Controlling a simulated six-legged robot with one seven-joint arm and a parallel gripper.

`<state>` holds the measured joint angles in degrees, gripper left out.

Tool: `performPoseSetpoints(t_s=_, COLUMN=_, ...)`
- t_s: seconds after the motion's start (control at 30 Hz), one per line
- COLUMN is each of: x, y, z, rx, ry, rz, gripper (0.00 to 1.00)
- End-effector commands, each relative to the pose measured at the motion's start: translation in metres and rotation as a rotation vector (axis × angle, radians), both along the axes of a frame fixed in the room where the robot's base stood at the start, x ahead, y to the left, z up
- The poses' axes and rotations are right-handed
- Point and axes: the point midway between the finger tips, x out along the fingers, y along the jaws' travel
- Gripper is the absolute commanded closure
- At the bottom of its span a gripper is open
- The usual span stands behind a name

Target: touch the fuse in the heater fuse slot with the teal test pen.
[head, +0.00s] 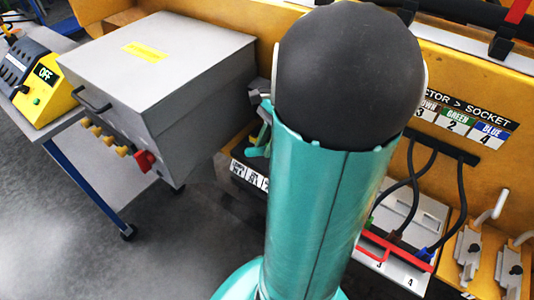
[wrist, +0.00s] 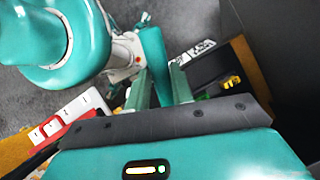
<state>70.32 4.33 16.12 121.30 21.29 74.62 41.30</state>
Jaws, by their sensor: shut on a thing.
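In the wrist view my gripper (wrist: 160,88) is shut on a teal bar-like thing (wrist: 152,58), which I take to be the teal test pen. It stands between the two pale green fingers; its tip cannot be made out. In the head view my arm hides most of the gripper, and only a small part shows at the arm's left edge. A black box (wrist: 205,68) with white labels (wrist: 195,50) and small yellow parts (wrist: 232,82) lies just right of the fingers. This may be the fuse box; the heater slot and its fuse cannot be told apart. No contact is visible.
A grey lidded box (head: 160,70) stands on a cart at left, beside a yellow control box (head: 40,85) marked OFF. Right of my arm are black cables (head: 410,190), a socket block with a red bar (head: 415,262) and white levers (head: 490,215). Grey floor is clear at lower left.

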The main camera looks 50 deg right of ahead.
Motion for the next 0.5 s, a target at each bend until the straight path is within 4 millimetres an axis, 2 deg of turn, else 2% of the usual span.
performPoseSetpoints(t_s=0.5, x=0.001, y=0.000, z=0.029, rx=-0.002, ry=-0.001, rz=0.001, gripper=0.95)
